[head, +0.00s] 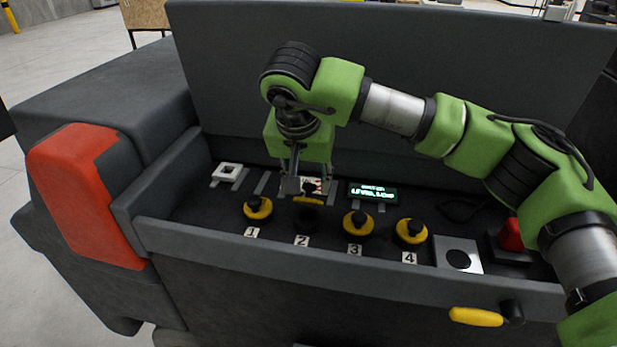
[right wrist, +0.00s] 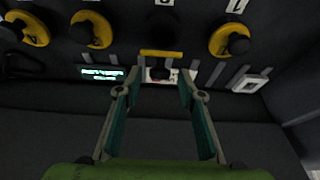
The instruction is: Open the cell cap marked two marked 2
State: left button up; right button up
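The cap marked 2 (head: 309,200) is a yellow disc with a black knob, over the plate with the number 2 (head: 302,241). It stands tilted up on its far side, with the dark round opening of the cell (head: 309,219) showing below it. In the right wrist view the cap (right wrist: 161,53) is seen nearly edge-on, its knob between my fingers. My right gripper (head: 301,188) is at the cap's far side, its fingers (right wrist: 159,72) spread on both sides of the knob with gaps, so it seems open. My left gripper is not in view.
Caps 1 (head: 258,208), 3 (head: 358,223) and 4 (head: 411,232) lie flat in the same row. A lit display (head: 372,193) stands behind cap 3.

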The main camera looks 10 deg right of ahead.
jog(key=shift+w+f, duration=0.15)
jog(key=shift+f, duration=0.2)
grip_shut()
jog(key=shift+w+d+r+p, duration=0.15)
jog(key=shift+w+r+p, duration=0.1)
jog(key=shift+p, duration=0.4)
jog(key=g+p, duration=0.1)
jog(key=w+g+p, duration=0.1)
jog(key=p, duration=0.1)
jog(key=shift+d+r+y, duration=0.1)
jog(key=shift+d+y, duration=0.05)
jog(key=shift+y, duration=0.25)
jog(key=shift+w+d+f+g+y+p, duration=0.15)
jog(key=shift+w+f+g+y+p, duration=0.15)
jog(key=shift+w+g+p, duration=0.55)
jog(key=shift+s, duration=0.25)
